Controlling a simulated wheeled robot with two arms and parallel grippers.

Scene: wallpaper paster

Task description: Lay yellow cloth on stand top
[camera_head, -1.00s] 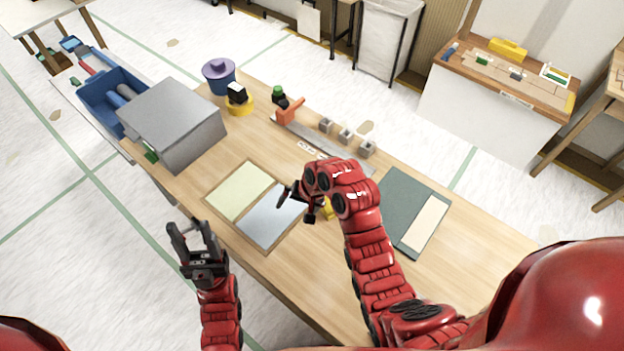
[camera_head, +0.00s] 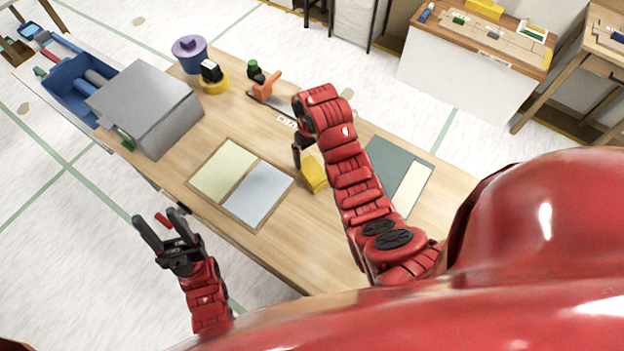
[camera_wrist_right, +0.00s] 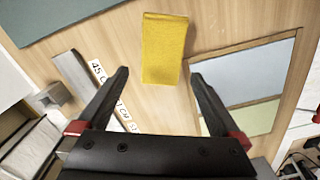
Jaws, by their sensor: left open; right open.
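The yellow cloth (camera_head: 314,173) lies on the wooden table beside the blue panel, partly hidden by my right arm in the head view. The right wrist view shows it as a yellow rectangle (camera_wrist_right: 165,48) flat on the wood, ahead of the fingertips. My right gripper (camera_head: 297,150) is open and empty above the table near the cloth; its spread fingers (camera_wrist_right: 158,72) show in the wrist view. My left gripper (camera_head: 158,217) is open and empty, off the table's near left edge. I cannot tell which thing is the stand.
A board with a pale green panel (camera_head: 223,170) and a blue panel (camera_head: 258,194) lies mid-table. A dark green mat (camera_head: 398,162) lies right. A grey box (camera_head: 147,108), purple-lidded pot (camera_head: 189,54), yellow-based item (camera_head: 213,78) and orange tool (camera_head: 265,87) stand farther back.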

